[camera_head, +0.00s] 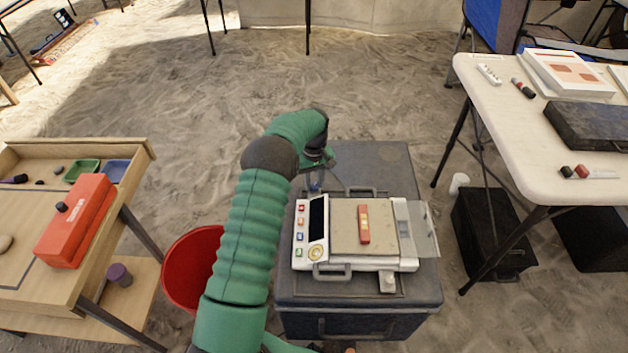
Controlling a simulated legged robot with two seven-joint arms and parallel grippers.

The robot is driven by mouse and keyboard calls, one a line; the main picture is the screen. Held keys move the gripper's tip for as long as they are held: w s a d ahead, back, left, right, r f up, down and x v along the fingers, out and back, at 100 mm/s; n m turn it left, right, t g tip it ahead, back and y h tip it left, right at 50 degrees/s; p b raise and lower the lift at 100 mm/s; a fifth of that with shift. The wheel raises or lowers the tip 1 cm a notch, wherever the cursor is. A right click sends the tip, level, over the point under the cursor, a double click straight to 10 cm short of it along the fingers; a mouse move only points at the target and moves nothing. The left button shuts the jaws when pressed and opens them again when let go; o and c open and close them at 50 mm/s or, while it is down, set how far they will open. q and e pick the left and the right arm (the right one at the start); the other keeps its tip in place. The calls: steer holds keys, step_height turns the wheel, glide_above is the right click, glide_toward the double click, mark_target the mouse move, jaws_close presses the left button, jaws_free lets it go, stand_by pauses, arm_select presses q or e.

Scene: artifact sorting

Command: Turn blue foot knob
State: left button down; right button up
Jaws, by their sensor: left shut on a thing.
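The white device (410,262) sits on a dark grey case, with a tan plate (345,240) in its middle and a panel of coloured buttons on its left. A small red bar with a yellow level window (364,224) lies on the plate. My green left arm reaches over the case's left side. My left gripper (318,180) points down at the device's back left corner and is shut on a small bluish part there, which looks like the blue foot knob (315,187). The fingers hide most of it. My right gripper is out of view.
A wooden table (140,160) with a red box (80,222) is at left. A white table (500,135) is at right.

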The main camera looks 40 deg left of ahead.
arm_select(q)
steer(key=m+p, duration=0.1)
steer(key=p, duration=0.1)
steer(key=m+p, duration=0.1)
steer(key=m, duration=0.1)
steer(key=shift+d+r+p, duration=0.2)
steer(key=shift+r+p, duration=0.1)
steer(key=shift+p, duration=0.05)
steer(key=shift+m+p, duration=0.7)
steer(key=shift+m, duration=0.3)
steer(key=m+p, duration=0.1)
steer(key=m, duration=0.1)
steer(key=shift+f+m, duration=0.15)
steer(key=shift+m, duration=0.15)
steer(key=shift+w+f+m+p, duration=0.1)
steer(key=shift+m+p, duration=0.55)
steer(key=shift+m, duration=1.15)
steer(key=shift+a, duration=0.1)
steer(key=c, duration=1.1)
jaws_free()
